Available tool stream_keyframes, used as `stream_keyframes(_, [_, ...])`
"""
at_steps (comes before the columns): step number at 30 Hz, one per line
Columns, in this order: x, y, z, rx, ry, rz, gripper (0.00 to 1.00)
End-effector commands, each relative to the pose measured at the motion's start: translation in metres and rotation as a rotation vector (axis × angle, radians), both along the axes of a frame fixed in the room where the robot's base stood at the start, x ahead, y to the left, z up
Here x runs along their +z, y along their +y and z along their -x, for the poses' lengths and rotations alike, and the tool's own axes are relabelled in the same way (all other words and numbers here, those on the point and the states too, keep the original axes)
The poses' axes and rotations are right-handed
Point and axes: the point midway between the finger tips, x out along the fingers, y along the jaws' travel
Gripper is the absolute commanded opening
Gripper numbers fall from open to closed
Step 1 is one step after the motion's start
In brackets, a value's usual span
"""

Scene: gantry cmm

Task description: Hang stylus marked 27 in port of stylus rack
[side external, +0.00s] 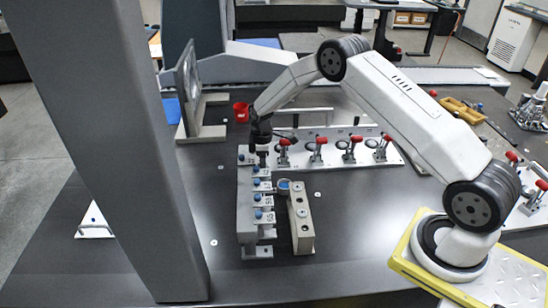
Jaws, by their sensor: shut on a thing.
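A grey stylus rack (247,225) stands on the dark table, its ports in a row running away from the camera. Several blue-topped styli (258,214) sit along it beside pale number plates; the numbers are too small to read surely. My gripper (262,158) is pointing down at the far end of this rack. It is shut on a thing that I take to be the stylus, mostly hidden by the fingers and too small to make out. I cannot tell whether it touches the rack.
A beige block (303,236) with dark holes stands close on the right of the rack, with a small blue round piece (284,185) near it. Red-handled clamps (317,147) line a white plate behind. A red cup (241,112) stands farther back. A thick grey column (120,150) rises at left.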

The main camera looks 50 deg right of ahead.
Motion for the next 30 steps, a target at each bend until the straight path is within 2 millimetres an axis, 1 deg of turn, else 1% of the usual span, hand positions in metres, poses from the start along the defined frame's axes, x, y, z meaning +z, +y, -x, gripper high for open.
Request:
stream_keyframes(29, [-0.0048,-0.0001,-0.0001,0.0,0.0,0.0,0.0])
stream_keyframes(30, [-0.0048,-0.0001,-0.0001,0.0,0.0,0.0,0.51])
